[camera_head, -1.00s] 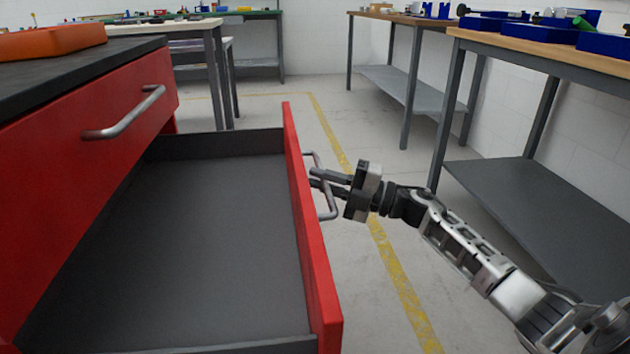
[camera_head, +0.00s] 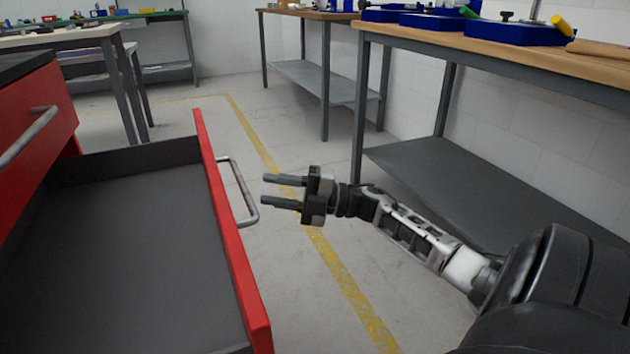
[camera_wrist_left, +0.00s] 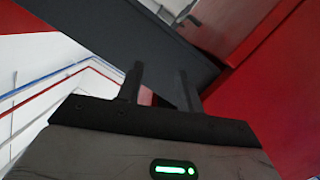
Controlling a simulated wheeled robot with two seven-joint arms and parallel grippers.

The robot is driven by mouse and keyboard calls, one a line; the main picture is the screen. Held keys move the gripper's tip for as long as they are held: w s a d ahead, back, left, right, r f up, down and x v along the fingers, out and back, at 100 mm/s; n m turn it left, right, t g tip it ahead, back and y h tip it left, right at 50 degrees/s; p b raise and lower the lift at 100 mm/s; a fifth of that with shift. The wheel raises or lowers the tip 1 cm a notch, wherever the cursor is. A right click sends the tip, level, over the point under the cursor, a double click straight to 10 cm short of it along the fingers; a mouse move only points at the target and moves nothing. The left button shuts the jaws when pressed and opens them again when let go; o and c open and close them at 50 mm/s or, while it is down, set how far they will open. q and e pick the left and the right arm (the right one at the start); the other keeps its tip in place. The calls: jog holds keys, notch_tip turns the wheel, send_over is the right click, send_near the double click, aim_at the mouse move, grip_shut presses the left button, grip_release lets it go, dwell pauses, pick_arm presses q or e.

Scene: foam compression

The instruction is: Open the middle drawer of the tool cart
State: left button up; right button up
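The red tool cart (camera_head: 30,105) stands at the left in the head view. Its middle drawer (camera_head: 135,215) is pulled far out, empty and dark grey inside, with a red front (camera_head: 222,215). The drawer's metal handle (camera_head: 238,192) is on the outer face. My right gripper (camera_head: 270,190) is open and empty, its two fingers pointing at the handle from the right, a short gap away. My left gripper is outside the head view. In the left wrist view its two fingers (camera_wrist_left: 160,85) are apart with nothing seen between them, near dark and red surfaces.
A wood-topped workbench (camera_head: 490,50) with blue bins and a grey lower shelf (camera_head: 450,180) stands at the right. More benches are at the back. The floor (camera_head: 290,290) beside the drawer is clear, with a yellow line.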

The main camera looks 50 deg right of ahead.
pick_arm(q)
jog(key=shift+s+a+f+m+g+y+p, duration=0.1)
jog(key=shift+a+f+m+g+y+p, duration=0.15)
jog(key=shift+f+p, duration=0.3)
pick_arm(e)
jog(key=v, duration=0.9)
